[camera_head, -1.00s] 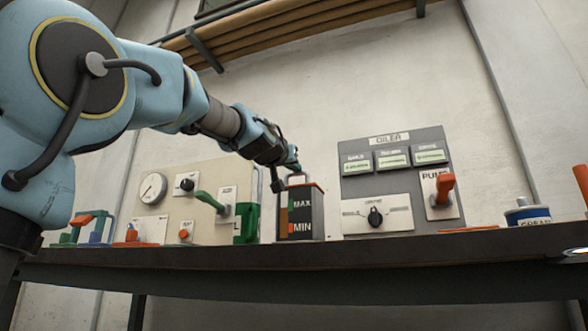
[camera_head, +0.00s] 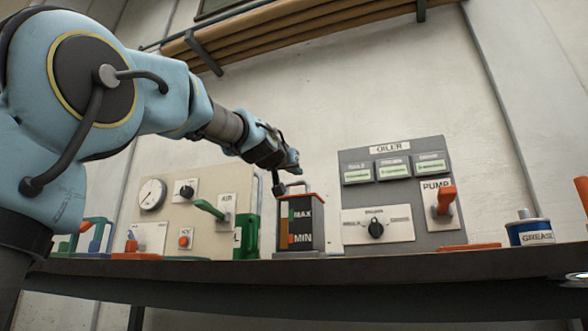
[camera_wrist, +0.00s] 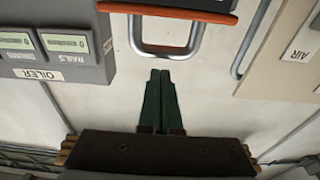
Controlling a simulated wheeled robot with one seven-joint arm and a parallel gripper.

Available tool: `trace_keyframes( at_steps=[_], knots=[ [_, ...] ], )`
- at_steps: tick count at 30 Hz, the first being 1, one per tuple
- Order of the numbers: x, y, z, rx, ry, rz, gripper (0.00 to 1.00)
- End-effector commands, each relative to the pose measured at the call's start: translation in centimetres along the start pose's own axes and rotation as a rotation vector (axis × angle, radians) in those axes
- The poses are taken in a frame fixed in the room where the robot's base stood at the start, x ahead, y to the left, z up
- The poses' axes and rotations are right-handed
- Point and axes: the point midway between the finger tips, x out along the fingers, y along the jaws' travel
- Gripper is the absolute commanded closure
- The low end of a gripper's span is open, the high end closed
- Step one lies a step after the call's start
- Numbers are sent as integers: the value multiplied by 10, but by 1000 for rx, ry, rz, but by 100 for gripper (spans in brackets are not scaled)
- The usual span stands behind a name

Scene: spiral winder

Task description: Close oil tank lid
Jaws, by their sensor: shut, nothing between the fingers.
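The oil tank (camera_head: 305,228) is a dark box with MAX and MIN marks, standing on the bench. Its lid, with an orange edge (camera_wrist: 170,12) and a metal loop handle (camera_wrist: 165,48), appears to lie flat on top of the tank. The handle also shows in the head view (camera_head: 295,187). My gripper (camera_wrist: 160,74) is shut and empty, its green fingers pointing toward the loop handle. In the head view my gripper (camera_head: 292,166) is just above the tank and looks apart from it.
The grey oiler panel (camera_head: 395,195) with a red pump lever (camera_head: 445,199) stands right of the tank. A grease tin (camera_head: 530,230) sits far right.

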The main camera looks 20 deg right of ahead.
Motion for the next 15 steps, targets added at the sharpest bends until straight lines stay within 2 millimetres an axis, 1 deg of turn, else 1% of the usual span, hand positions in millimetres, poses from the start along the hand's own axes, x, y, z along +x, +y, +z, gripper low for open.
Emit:
trace_keyframes(
  at_steps=[1, 4, 5, 6, 15],
  knots=[
    [3, 0, -12, 0, 2, 0, 100],
    [6, 0, -22, -2, 6, 0, 100],
    [-4, 1, -12, -1, 8, 0, 100],
    [-11, 1, -8, -3, 9, 0, 100],
    [-63, 2, 10, -1, 11, 1, 100]
  ],
)
